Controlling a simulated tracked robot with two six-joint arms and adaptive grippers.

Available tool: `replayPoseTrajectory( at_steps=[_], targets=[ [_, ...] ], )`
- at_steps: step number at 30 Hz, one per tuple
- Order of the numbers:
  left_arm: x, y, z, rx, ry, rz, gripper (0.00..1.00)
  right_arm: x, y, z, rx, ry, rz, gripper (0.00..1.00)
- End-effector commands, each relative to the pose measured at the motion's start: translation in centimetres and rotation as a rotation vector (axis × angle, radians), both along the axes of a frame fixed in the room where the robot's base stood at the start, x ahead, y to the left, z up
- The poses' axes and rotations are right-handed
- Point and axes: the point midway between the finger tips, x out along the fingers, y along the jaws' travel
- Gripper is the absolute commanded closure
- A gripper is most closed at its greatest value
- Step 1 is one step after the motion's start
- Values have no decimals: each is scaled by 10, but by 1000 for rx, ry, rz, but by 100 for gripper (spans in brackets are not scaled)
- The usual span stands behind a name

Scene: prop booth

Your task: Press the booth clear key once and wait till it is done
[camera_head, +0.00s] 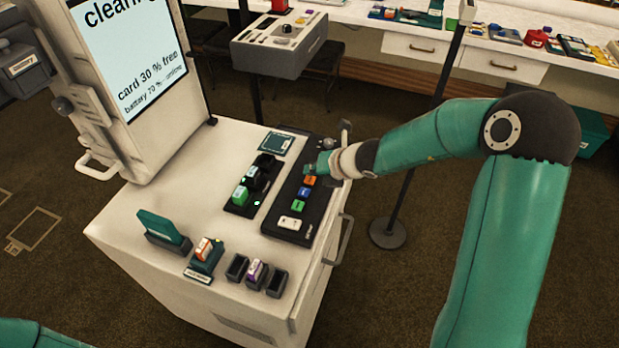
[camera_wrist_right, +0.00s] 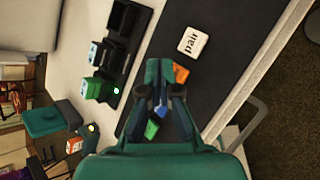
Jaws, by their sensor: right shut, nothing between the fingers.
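The dark key panel (camera_head: 274,213) lies on the white booth counter, with an orange key (camera_head: 309,181), a blue key (camera_head: 305,193), a green key (camera_head: 299,207) and a white key (camera_head: 290,222). I cannot read which is the clear key. My right gripper (camera_head: 320,168) is shut and empty over the panel's far part, close to the orange key; I cannot tell whether it touches. In the right wrist view the fingers (camera_wrist_right: 160,72) partly cover the orange key (camera_wrist_right: 181,73), beside a white key marked "pair" (camera_wrist_right: 193,43). The screen (camera_head: 140,62) reads "clearin...", cut off, and "card 30 % free".
A battery rack (camera_head: 237,211) stands left of the panel. Card holders (camera_head: 205,258) and small dark cups (camera_head: 238,267) line the counter's near edge. A post (camera_head: 400,190) stands to the right. A grey console (camera_head: 275,55) and a cluttered bench are behind.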

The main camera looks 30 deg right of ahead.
Motion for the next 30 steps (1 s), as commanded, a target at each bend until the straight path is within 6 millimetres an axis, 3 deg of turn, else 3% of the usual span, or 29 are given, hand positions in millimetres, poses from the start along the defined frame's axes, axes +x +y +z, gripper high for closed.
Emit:
replayPoseTrajectory(
  at_steps=[5,19,30],
  targets=[
    [0,0,4,0,0,0,60,0,0,4,0,-1,-1,100],
    [0,0,47,0,0,0,60,0,0,49,0,0,0,100],
    [0,0,48,0,0,0,60,0,0,50,0,0,0,100]
  ],
)
